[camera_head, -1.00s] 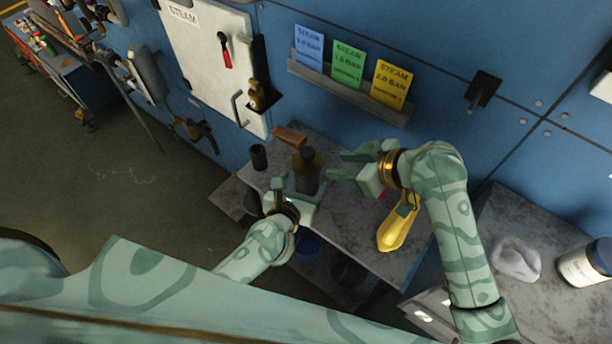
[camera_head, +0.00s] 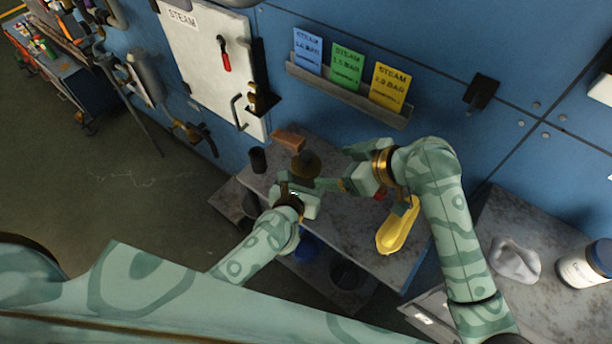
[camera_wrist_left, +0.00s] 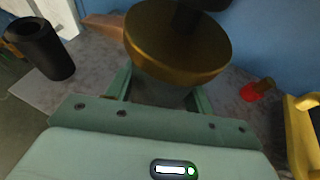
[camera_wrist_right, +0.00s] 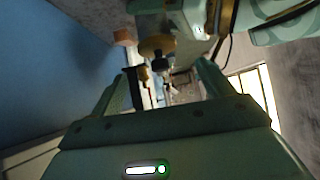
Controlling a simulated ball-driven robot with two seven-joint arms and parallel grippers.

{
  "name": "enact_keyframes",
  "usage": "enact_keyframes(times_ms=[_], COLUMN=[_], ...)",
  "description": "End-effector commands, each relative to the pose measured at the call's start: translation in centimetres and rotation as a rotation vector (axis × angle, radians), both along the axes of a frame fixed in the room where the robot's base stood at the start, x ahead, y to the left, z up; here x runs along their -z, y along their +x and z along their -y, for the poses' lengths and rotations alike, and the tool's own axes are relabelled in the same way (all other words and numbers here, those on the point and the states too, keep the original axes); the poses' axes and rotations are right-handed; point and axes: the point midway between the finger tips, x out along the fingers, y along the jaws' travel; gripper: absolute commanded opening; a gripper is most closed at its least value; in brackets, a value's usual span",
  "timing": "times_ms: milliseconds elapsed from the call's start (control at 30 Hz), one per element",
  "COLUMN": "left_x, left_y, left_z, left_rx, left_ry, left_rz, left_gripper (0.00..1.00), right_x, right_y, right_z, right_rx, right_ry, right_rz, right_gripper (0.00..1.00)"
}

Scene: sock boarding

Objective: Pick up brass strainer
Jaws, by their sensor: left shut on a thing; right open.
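The brass strainer (camera_head: 306,167), a round brass body with a dark top, stands over the small marble-topped table. In the left wrist view its wide brass rim (camera_wrist_left: 178,62) fills the space above the fingers, with a dark piece rising from it. My left gripper (camera_head: 303,186) is shut on it, its fingers on either side below the rim. Whether its base touches the table is hidden. My right gripper (camera_head: 338,167) is open and empty just right of it. The right wrist view shows the strainer (camera_wrist_right: 156,44) beyond the open fingers, apart from them.
A black cup (camera_head: 258,159) and a brown block (camera_head: 289,139) stand behind left. A yellow handled object (camera_head: 396,232) lies at the table's right, near a small red item (camera_head: 380,197). The blue wall (camera_head: 440,60) closes the back. A white jar (camera_head: 582,265) stands far right.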

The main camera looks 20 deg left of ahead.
Motion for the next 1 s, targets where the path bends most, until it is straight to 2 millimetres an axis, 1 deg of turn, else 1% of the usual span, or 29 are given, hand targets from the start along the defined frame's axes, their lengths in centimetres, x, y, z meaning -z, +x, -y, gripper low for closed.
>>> enact_keyframes(times_ms=[67,167,200,300,400,500,600,667,767,900,1000], left_x=[0.0,0.0,0.0,0.0,0.0,0.0,0.0,0.0,0.0,0.0,0.0], left_y=[0.0,0.0,0.0,0.0,0.0,0.0,0.0,0.0,0.0,0.0,0.0], left_z=[0.0,0.0,0.0,0.0,0.0,0.0,0.0,0.0,0.0,0.0,0.0], left_rx=[0.001,0.001,0.001,0.001,0.000,0.000,0.000,0.000,0.000,0.000,0.000], left_ry=[0.000,0.001,0.001,0.001,0.001,0.000,0.000,0.000,0.000,0.000,0.000], left_rz=[0.000,0.000,0.000,0.000,0.000,0.000,0.000,0.000,0.000,0.000,0.000], left_gripper=[0.23,0.23,0.23,0.23,0.23,0.23,0.23,0.23,0.23,0.23,0.23], right_x=[-0.7,-1.6,-2.1,-3.5,-4.9,-6.1,-7.0,-7.3,-6.4,-3.7,-2.0], right_y=[0.4,0.7,0.9,1.5,2.1,2.5,2.9,3.0,3.1,3.1,3.1], right_z=[-1.8,-4.5,-5.4,-7.0,-7.9,-8.4,-8.4,-8.3,-8.2,-8.1,-8.1], right_rx=[-0.026,-0.059,-0.063,-0.040,0.031,0.115,0.187,0.217,0.244,0.248,0.246], right_ry=[-0.036,-0.145,-0.209,-0.390,-0.558,-0.673,-0.746,-0.772,-0.795,-0.797,-0.795], right_rz=[-0.049,-0.141,-0.175,-0.244,-0.299,-0.342,-0.362,-0.369,-0.376,-0.380,-0.378], right_gripper=[0.89,0.89,0.89,0.89,0.89,0.89,0.89,0.89,0.89,0.89,0.89])
